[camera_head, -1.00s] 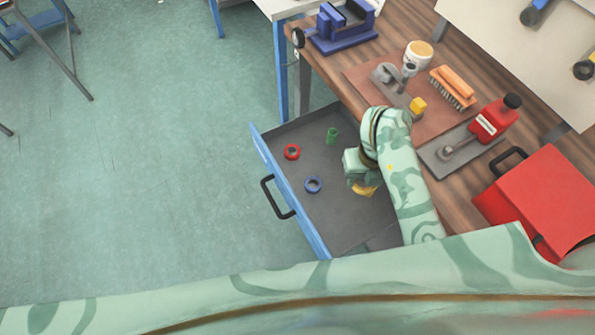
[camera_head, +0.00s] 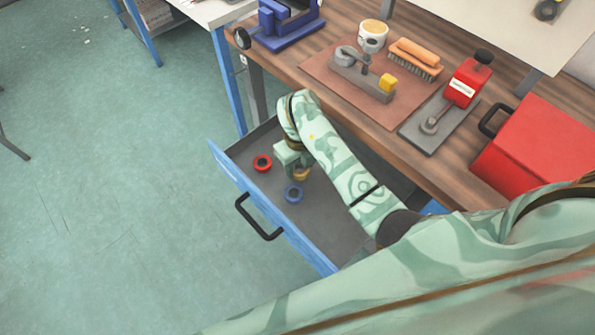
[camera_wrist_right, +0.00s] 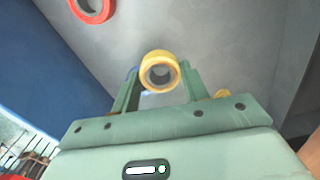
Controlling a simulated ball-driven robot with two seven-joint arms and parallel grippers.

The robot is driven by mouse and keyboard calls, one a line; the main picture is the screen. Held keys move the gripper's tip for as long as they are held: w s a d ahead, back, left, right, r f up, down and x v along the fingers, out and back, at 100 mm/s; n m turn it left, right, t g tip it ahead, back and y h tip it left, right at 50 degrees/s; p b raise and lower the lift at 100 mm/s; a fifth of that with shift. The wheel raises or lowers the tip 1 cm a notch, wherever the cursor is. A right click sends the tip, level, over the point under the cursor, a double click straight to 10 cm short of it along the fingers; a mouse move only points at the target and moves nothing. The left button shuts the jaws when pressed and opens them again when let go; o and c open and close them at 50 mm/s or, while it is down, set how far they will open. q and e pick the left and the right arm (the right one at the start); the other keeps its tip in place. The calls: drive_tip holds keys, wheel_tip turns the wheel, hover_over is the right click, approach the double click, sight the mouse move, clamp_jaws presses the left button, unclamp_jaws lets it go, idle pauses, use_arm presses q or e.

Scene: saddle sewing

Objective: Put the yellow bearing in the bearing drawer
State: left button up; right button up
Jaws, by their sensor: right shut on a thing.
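The yellow bearing (camera_wrist_right: 160,56) is a short ring held between the fingertips of my right gripper (camera_wrist_right: 158,78) in the wrist view. In the head view the yellow bearing (camera_head: 301,175) shows just below the gripper (camera_head: 297,172), over the open drawer. The drawer (camera_head: 330,217) has a grey floor and a blue front. A red bearing (camera_head: 255,164) and a blue bearing (camera_head: 287,194) lie in it. The gripper appears between and slightly behind them. I cannot tell its height above the floor. My left gripper is not in view.
The wooden workbench (camera_head: 440,170) stands above the drawer. The front right part of the drawer floor is clear.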

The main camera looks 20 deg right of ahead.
sight(298, 170)
drive_tip(key=f, duration=0.1)
drive_tip(key=f+b, duration=0.2)
drive_tip(key=f, duration=0.1)
drive_tip(key=shift+w, duration=0.25)
drive_tip(key=shift+r, duration=0.2)
drive_tip(key=shift+f, duration=0.15)
drive_tip(key=o, duration=1.2)
wheel_tip(298, 170, up, 12)
drive_tip(key=p, duration=0.6)
drive_tip(key=shift+r, duration=0.2)
